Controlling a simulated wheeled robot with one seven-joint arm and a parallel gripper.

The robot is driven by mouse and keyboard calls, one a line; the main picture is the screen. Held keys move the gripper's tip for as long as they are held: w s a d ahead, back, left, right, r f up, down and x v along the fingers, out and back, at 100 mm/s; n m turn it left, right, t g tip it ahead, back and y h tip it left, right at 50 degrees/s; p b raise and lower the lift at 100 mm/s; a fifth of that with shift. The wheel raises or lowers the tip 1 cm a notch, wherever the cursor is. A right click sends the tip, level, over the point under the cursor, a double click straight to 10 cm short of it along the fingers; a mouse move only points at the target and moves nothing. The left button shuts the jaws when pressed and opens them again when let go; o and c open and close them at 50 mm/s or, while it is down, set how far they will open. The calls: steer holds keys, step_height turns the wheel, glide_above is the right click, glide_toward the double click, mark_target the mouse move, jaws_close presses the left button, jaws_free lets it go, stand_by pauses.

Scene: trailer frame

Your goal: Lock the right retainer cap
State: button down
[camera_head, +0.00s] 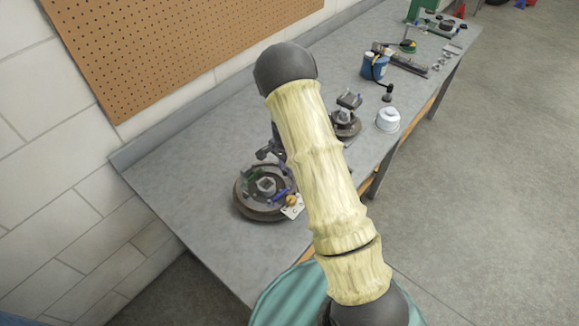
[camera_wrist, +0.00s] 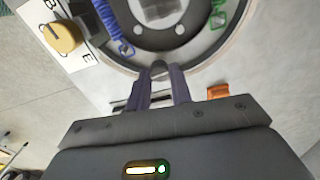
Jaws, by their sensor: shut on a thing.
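A round brake assembly (camera_head: 262,211) with a dark rim lies on the grey bench. A blue coil spring (camera_wrist: 113,24) and a green spring (camera_wrist: 218,14) show on it in the wrist view. My gripper (camera_wrist: 158,80) is at the rim between these springs, its two dark fingers close together on a small rounded dark grey piece (camera_wrist: 159,67). Most of this piece is hidden, and I cannot tell whether it is the right retainer cap or whether it is locked. In the head view my arm crosses the middle and a dark wrist part shows beside the assembly.
A yellow knob (camera_wrist: 62,37) on a white lettered card (camera_wrist: 45,14) sits beside the rim. A small orange piece (camera_wrist: 217,91) lies near the fingers. Further along the bench are a second round assembly (camera_head: 345,126), a white container (camera_head: 387,120) and a blue can (camera_head: 374,67). The bench's left part is clear.

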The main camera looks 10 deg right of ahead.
steer(key=shift+w+r+m, duration=0.25)
steer(key=shift+m, duration=0.15)
steer(key=c, duration=1.3)
jaws_free()
steer(key=shift+o, duration=0.2)
steer(key=shift+s+f, duration=0.1)
steer(key=shift+f, duration=0.05)
step_height(320, 180, up, 17)
steer(key=b, duration=0.3)
steer(key=shift+r, duration=0.2)
